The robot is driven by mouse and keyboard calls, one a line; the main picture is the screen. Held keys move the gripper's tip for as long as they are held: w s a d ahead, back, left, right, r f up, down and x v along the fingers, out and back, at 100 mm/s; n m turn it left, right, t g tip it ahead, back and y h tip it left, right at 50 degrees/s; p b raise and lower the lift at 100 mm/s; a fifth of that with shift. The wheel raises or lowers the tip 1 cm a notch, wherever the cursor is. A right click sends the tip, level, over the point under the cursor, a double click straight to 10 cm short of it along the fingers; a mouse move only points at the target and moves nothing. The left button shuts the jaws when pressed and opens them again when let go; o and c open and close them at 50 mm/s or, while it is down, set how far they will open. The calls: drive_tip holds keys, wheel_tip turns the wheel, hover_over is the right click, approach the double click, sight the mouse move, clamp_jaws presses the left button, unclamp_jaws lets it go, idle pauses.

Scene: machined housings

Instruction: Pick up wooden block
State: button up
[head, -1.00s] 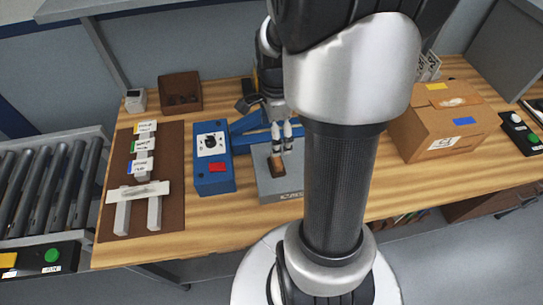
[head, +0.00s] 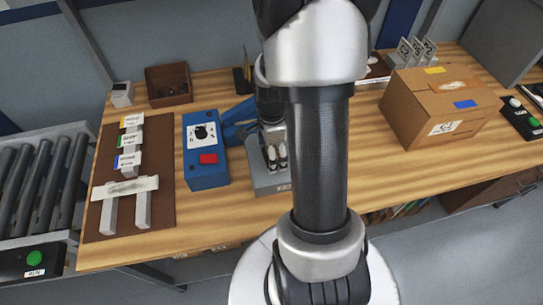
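My gripper (head: 276,168) points down over the grey metal fixture (head: 270,190) just right of the blue control box. Its two pale fingertips are close together, low over the fixture's top. The small brown wooden block that lay there earlier is not clearly visible now; the fingers and my arm cover that spot. I cannot tell whether the fingers hold it.
The blue control box (head: 206,172) with a dial and red button stands close left of my gripper. A brown board (head: 160,205) with labelled grey pieces lies farther left. A cardboard box (head: 420,108) stands right. Bare table (head: 395,165) lies right of my arm.

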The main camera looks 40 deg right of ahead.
drive_tip(key=shift+c, duration=0.3)
drive_tip(key=c, duration=1.1)
drive_tip(key=shift+c, duration=0.2)
wheel_tip(320, 180, up, 20)
drive_tip(key=p, duration=0.6)
drive_tip(key=o, duration=0.6)
drive_tip(key=c, duration=0.4)
drive_tip(key=shift+p, duration=0.35)
